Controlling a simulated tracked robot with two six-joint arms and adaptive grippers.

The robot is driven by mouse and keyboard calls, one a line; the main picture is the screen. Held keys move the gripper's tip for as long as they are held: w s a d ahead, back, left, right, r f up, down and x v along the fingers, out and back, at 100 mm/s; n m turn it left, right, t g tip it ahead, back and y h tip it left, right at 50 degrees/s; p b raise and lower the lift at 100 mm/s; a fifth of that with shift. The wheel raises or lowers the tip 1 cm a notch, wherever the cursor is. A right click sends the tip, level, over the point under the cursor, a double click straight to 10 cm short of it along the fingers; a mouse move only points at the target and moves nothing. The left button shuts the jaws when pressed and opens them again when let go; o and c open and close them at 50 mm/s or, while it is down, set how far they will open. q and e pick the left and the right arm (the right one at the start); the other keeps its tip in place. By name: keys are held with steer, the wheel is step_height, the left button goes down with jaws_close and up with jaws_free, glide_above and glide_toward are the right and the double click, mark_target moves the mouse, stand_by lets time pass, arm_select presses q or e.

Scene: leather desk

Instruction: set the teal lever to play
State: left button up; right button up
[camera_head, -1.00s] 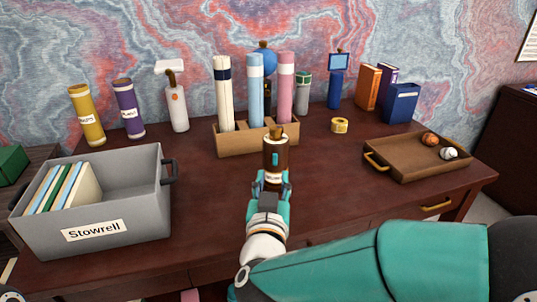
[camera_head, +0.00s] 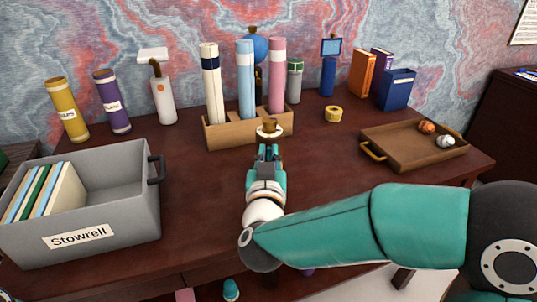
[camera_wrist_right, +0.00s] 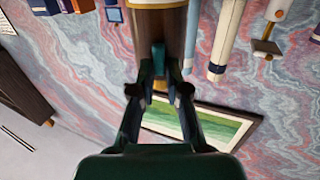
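The brown cylindrical device (camera_head: 268,132) with a gold-coloured top stands on the desk in front of the cardboard tube holder. In the head view my right gripper (camera_head: 268,150) is in front of it and hides its lower part and label. In the right wrist view the brown body (camera_wrist_right: 174,28) is at the top, and the teal lever (camera_wrist_right: 158,58) stands out from it. The right gripper's fingertips (camera_wrist_right: 160,68) are drawn in on either side of the lever and appear to hold it. The lever's setting cannot be read.
Behind the device is the cardboard holder (camera_head: 225,134) with tall tubes. A grey bin (camera_head: 148,205) stands at the left and a brown tray (camera_head: 400,158) at the right. A yellow tape roll (camera_head: 333,114) lies between holder and tray. The desk around my gripper is clear.

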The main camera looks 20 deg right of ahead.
jaws_close()
